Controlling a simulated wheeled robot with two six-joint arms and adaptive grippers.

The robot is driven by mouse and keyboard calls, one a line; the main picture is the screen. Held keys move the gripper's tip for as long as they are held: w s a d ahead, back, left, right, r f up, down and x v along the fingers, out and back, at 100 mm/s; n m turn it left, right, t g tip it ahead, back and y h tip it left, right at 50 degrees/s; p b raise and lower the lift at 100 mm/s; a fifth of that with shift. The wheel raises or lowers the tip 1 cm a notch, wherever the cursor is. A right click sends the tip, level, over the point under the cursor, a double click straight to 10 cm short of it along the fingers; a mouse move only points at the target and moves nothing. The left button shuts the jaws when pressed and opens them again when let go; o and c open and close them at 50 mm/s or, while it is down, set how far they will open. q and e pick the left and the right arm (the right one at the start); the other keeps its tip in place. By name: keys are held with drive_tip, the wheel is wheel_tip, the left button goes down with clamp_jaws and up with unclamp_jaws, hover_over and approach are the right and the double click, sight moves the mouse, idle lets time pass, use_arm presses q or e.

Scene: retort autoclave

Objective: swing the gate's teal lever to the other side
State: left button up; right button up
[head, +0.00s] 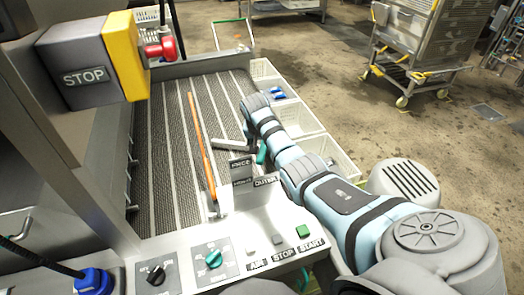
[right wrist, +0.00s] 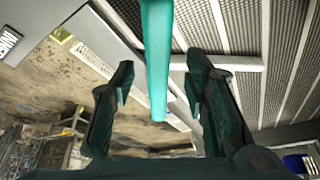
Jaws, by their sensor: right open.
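The teal lever (right wrist: 157,60) hangs down from the top of the right wrist view. It stands between the two dark fingers of my right gripper (right wrist: 160,80), which is open, with a visible gap on each side. In the head view a short teal piece of the lever (head: 261,152) shows beside my right arm, just above the small dark signs. My right arm reaches in from the lower right, and its gripper is largely hidden there. The long orange bar (head: 200,140) lies across the slatted conveyor bed. My left gripper is not in view.
A control panel with dials (head: 213,257) and a green button (head: 304,231) lies in front. A grey and yellow STOP box (head: 85,75) stands at upper left. White crates (head: 333,160) line the conveyor's right side. A wheeled rack (head: 415,45) stands beyond on open floor.

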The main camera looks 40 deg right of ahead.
drive_tip(key=shift+b+x, duration=0.3)
drive_tip(key=shift+x, duration=0.7)
drive_tip(key=shift+s+r, duration=0.15)
drive_tip(key=shift+s, duration=0.1)
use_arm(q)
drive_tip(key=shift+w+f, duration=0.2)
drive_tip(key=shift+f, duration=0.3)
use_arm(e)
drive_tip(key=shift+w, duration=0.1)
clamp_jaws()
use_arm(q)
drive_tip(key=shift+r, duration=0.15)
